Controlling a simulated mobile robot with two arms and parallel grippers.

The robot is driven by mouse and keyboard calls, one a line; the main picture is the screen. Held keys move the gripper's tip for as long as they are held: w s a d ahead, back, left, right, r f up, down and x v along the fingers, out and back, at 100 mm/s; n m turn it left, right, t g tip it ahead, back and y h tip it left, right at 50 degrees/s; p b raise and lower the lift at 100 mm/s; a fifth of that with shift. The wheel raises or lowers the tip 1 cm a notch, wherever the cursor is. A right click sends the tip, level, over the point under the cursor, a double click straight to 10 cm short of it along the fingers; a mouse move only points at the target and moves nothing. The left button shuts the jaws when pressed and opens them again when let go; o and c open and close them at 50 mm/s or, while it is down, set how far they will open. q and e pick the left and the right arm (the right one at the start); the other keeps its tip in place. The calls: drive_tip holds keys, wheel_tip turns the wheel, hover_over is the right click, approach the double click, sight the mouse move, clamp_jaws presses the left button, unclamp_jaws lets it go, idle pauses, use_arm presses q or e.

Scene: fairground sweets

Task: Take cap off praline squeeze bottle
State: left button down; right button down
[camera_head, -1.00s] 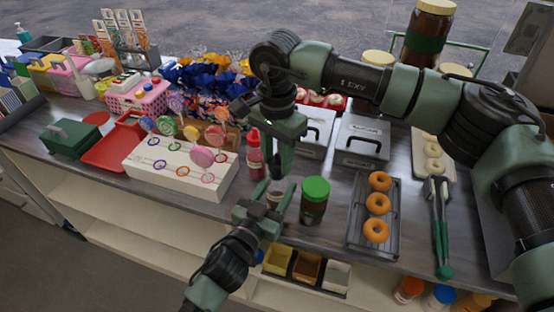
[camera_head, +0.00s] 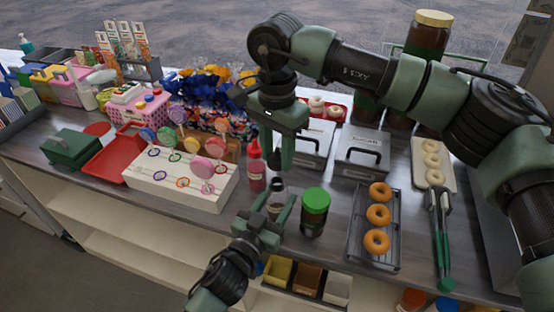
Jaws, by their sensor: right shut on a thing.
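A small squeeze bottle (camera_head: 277,196) with a dark top stands near the counter's front edge; I take it to be the praline bottle, but no label is readable. My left gripper (camera_head: 279,200) has a finger on either side of it; whether they press on it is unclear. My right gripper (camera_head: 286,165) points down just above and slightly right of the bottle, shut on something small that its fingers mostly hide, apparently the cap. The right fingertips look apart from the bottle's top.
A red squeeze bottle (camera_head: 256,170) stands close behind to the left, and a green-lidded jar (camera_head: 315,212) close to the right. A white lollipop stand (camera_head: 205,192) is further left, a donut rack (camera_head: 358,240) further right. Tongs (camera_head: 441,245) lie beyond the rack.

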use_arm(q)
drive_tip(key=c, duration=0.6)
unclamp_jaws()
